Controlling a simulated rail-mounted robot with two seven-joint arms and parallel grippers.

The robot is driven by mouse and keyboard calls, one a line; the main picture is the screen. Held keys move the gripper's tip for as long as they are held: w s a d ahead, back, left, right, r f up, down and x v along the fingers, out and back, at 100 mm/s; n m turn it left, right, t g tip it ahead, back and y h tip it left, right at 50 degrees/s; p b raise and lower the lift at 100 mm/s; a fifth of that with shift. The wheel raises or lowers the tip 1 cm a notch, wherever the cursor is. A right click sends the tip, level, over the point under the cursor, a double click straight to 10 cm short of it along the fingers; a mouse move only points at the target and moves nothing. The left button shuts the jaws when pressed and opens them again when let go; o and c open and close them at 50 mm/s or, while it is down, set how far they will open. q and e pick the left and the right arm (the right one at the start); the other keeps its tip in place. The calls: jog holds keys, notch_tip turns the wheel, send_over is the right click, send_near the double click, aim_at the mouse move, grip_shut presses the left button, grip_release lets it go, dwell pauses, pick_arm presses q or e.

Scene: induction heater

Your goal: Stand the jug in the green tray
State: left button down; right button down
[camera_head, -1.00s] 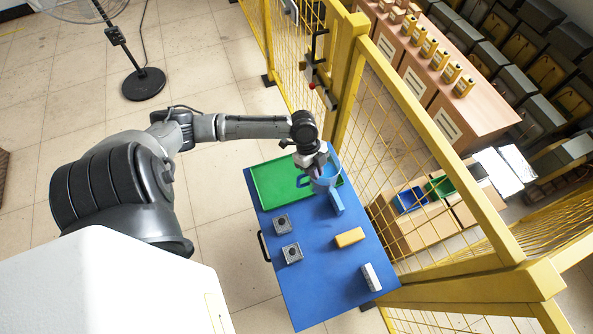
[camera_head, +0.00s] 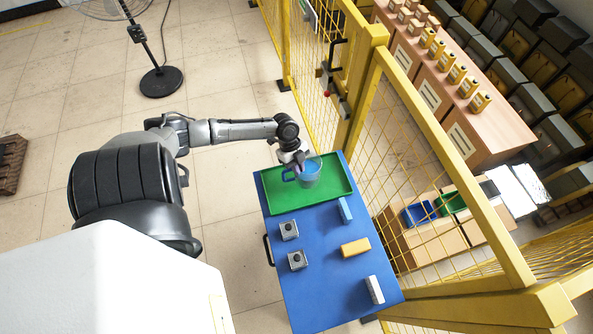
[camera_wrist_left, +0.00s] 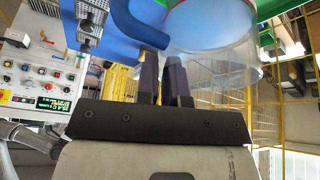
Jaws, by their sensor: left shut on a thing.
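The clear jug (camera_head: 312,174) with a blue handle is over the green tray (camera_head: 283,200) at the far end of the blue table. It looks roughly upright in the head view; I cannot tell whether its base touches the tray floor. My left gripper (camera_head: 297,163) is at the jug's left side, shut on the handle. In the left wrist view, the two dark fingers (camera_wrist_left: 162,66) meet the blue handle (camera_wrist_left: 132,28), and the clear jug body (camera_wrist_left: 212,35) is just right of them. My right gripper is not in view.
A blue block (camera_head: 345,211) lies close to the tray's near edge. A yellow block (camera_head: 355,247), a grey-white block (camera_head: 374,290) and two grey square fixtures (camera_head: 289,230) are nearer on the blue table (camera_head: 322,280). The yellow mesh fence (camera_head: 385,150) runs along the table's right side.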

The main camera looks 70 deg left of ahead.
pick_arm(q)
jog(key=shift+s+a+f, duration=0.1)
jog(key=shift+a+f, duration=0.05)
jog(key=shift+a, duration=0.1)
notch_tip(320, 180, down, 4)
jog(key=shift+r, duration=0.2)
jog(key=shift+f, duration=0.15)
jog(key=c, duration=1.7)
grip_release()
jog(key=shift+f, duration=0.15)
jog(key=o, duration=0.5)
jog(key=shift+c, duration=0.2)
